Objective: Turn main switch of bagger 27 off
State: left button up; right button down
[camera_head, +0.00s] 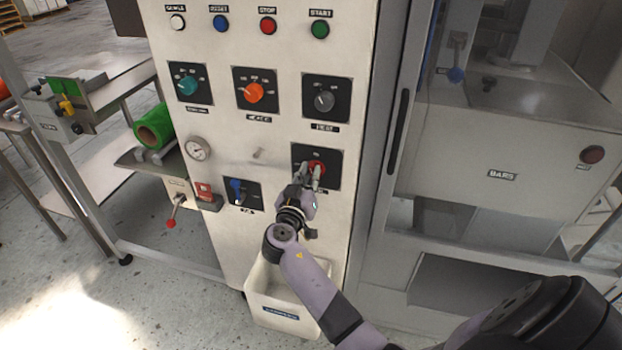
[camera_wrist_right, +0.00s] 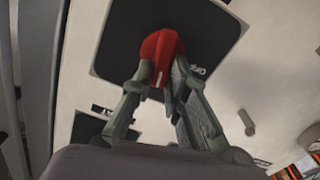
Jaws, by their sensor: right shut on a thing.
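The main switch is a red rotary knob (camera_head: 318,167) on a black square plate (camera_head: 331,180), low on the right side of the cream control panel. In the right wrist view the red knob (camera_wrist_right: 160,58) stands out from its black plate (camera_wrist_right: 205,40), which has an "OFF" marking to the right of the knob. A white line shows on the knob. My right gripper (camera_head: 310,172) is at the knob, and its two fingers (camera_wrist_right: 160,85) are closed around it, one on each side. Part of the knob and plate is hidden by the fingers. My left gripper is not in view.
Above are an orange knob (camera_head: 254,93), a teal knob (camera_head: 188,84), a grey knob (camera_head: 324,101) and a row of buttons. A white bin (camera_head: 288,318) stands below.

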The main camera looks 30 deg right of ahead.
jog(key=n, duration=0.1)
jog(key=n+b, duration=0.1)
jog(key=n, duration=0.1)
jog(key=shift+w+a+n, duration=0.1)
jog(key=shift+w+n, duration=0.1)
jog(key=shift+n, duration=0.1)
jog(key=shift+w+a+f+n, duration=0.1)
jog(key=shift+f+n, duration=0.1)
jog(key=shift+n, duration=1.7)
jog(key=shift+w+a+f+n, duration=0.1)
jog(key=shift+f+n, duration=0.05)
jog(key=shift+n, duration=1.75)
jog(key=shift+w+a+f+n, duration=0.1)
jog(key=shift+f+n, duration=0.1)
jog(key=shift+n, duration=1.7)
jog(key=shift+p, duration=0.3)
jog(key=c, duration=1.6)
grip_release()
jog(key=shift+f, duration=0.1)
jog(key=shift+o, duration=0.2)
